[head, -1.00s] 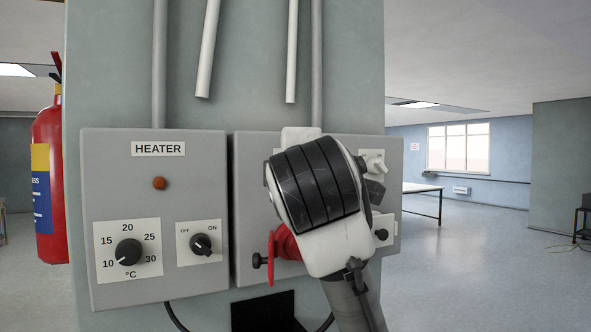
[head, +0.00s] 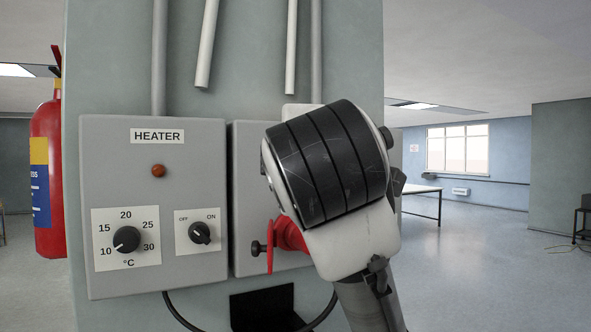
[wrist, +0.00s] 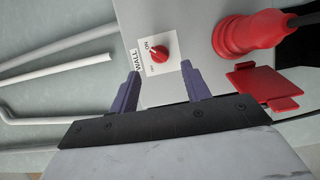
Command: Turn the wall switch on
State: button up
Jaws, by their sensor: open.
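The wall switch is a red rotary knob (wrist: 159,54) on a white plate with ON and OFF marks, next to a label reading WALL, in the wrist view. Which mark it points to is too small to tell. My gripper (wrist: 160,67) is open, with its two purple fingers on either side of the white plate in the picture. The knob shows between the fingertips and nothing is held. I cannot tell whether the fingers touch the panel. In the head view my arm hides the switch and the fingers.
A red plug (wrist: 245,35) and a red flap (wrist: 264,82) are close to the right finger. Left of my arm is a grey HEATER box (head: 105,180) with a dial (head: 127,240) and black switch (head: 200,233). A fire extinguisher (head: 47,180) hangs at far left.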

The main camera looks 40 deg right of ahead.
jog(key=b+v, duration=0.2)
jog(key=v, duration=0.6)
jog(key=shift+s, duration=0.1)
